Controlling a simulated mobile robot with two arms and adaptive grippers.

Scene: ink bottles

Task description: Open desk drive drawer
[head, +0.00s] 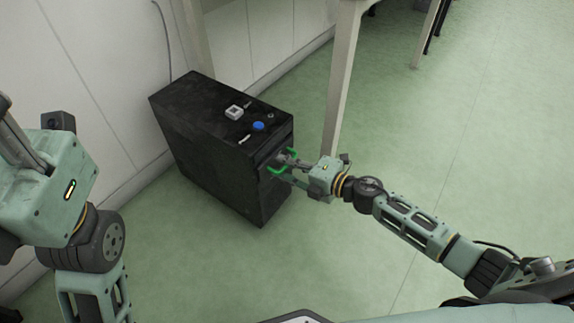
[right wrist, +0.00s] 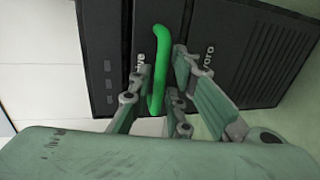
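The desk drive is a black tower case (head: 205,130) standing on the floor against the wall. A green handle (head: 277,171) sits on its front face. In the right wrist view the green handle (right wrist: 160,65) runs upright between the fingers of my right gripper (right wrist: 160,85). The fingers stand apart on either side of the handle, with a visible gap on the right side. In the head view my right gripper (head: 287,167) is at the handle and hides part of it. My left gripper (head: 15,140) is at the left edge, partly cut off, away from the case.
On top of the case lie a small white item (head: 234,112), a blue round item (head: 258,126) and other small pieces. A pale table leg (head: 340,85) stands just behind the case's right side.

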